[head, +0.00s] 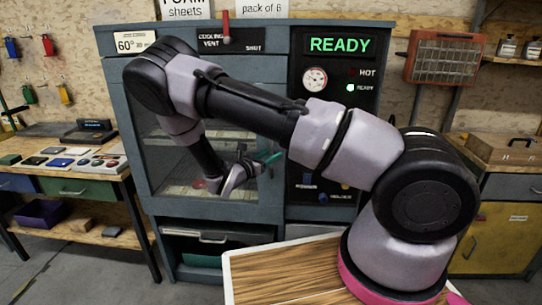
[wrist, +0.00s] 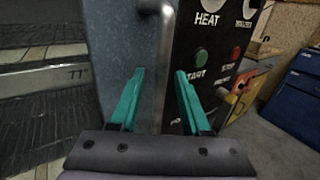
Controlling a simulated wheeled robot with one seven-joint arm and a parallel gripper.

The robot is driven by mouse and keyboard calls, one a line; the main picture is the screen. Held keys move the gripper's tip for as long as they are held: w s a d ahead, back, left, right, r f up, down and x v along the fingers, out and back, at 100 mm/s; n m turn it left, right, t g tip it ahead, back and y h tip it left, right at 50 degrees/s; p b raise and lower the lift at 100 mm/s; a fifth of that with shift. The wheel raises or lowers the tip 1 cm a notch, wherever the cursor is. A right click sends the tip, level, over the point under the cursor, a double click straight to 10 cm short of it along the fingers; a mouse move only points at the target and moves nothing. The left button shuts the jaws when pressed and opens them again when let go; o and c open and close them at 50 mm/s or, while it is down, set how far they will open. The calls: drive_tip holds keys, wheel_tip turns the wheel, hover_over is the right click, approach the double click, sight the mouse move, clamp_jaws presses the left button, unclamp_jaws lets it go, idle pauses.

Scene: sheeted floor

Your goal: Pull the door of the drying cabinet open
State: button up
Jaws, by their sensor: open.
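The drying cabinet (head: 280,213) is a grey-blue unit in the middle of the head view. Its windowed door (head: 230,210) looks shut, with racks showing through the glass. The door's vertical metal bar handle (wrist: 164,60) shows in the wrist view, near the door's right edge. My gripper (wrist: 160,88) is open, with one teal finger on each side of the handle. I cannot tell whether either finger touches it. In the head view my gripper (head: 268,160) is in front of the door's right side, and the handle is hard to make out there.
A control panel (head: 330,100) with a lit READY sign is right of the door. Workbenches stand left (head: 75,175) and right (head: 510,165). A wooden-topped surface (head: 285,275) is in front. Floor is clear at lower left.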

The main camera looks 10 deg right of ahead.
drive_tip(key=shift+c, duration=0.4)
clamp_jaws()
idle(1.1)
